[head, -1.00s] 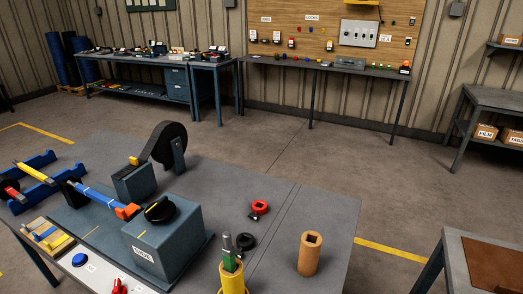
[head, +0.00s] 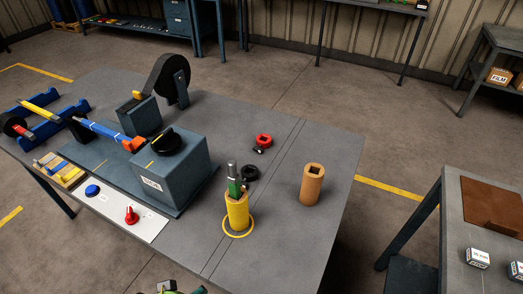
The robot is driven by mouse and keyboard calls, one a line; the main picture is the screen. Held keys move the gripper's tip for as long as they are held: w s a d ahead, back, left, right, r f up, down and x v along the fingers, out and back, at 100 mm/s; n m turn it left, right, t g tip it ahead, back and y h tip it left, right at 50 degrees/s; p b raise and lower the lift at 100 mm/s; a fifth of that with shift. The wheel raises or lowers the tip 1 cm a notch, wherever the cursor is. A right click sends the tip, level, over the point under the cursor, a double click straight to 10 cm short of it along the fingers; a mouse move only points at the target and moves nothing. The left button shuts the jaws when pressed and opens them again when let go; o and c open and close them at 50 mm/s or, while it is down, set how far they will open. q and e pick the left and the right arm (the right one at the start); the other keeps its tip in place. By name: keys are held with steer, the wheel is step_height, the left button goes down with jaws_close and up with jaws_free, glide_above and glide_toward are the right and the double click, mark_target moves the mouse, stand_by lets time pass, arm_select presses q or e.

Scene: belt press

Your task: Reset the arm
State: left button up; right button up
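The press on the table has a blue arm (head: 100,131) with an orange end (head: 133,145). The arm lies slanted, its orange end beside the grey-blue box (head: 178,175). A black knob (head: 168,141) with a yellow mark sits on top of the box. A white panel in front carries a blue button (head: 92,190) and a red switch (head: 131,215). I cannot make out either gripper. A small green and dark thing (head: 180,290) is cut off at the bottom edge; I cannot tell what it is.
A yellow holder (head: 236,211) with a green-handled tool, a wooden block (head: 312,184) with a square hole, and red (head: 264,140) and black (head: 250,172) rings stand on the grey table (head: 280,250). A black wheel (head: 171,79) stands behind. A side table (head: 452,235) is at right.

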arm_select(q)
steer(key=s+f+g+b, duration=0.1)
steer(key=s+f, duration=0.1)
steer(key=f, duration=0.9)
steer(key=s+f, duration=0.2)
steer(key=f, duration=0.9)
steer(key=s+a+f+g+b, duration=0.1)
steer(key=s+a+f, duration=0.2)
steer(key=s+f, duration=1)
steer(key=shift+s+f, duration=0.3)
steer(key=shift+s, duration=0.5)
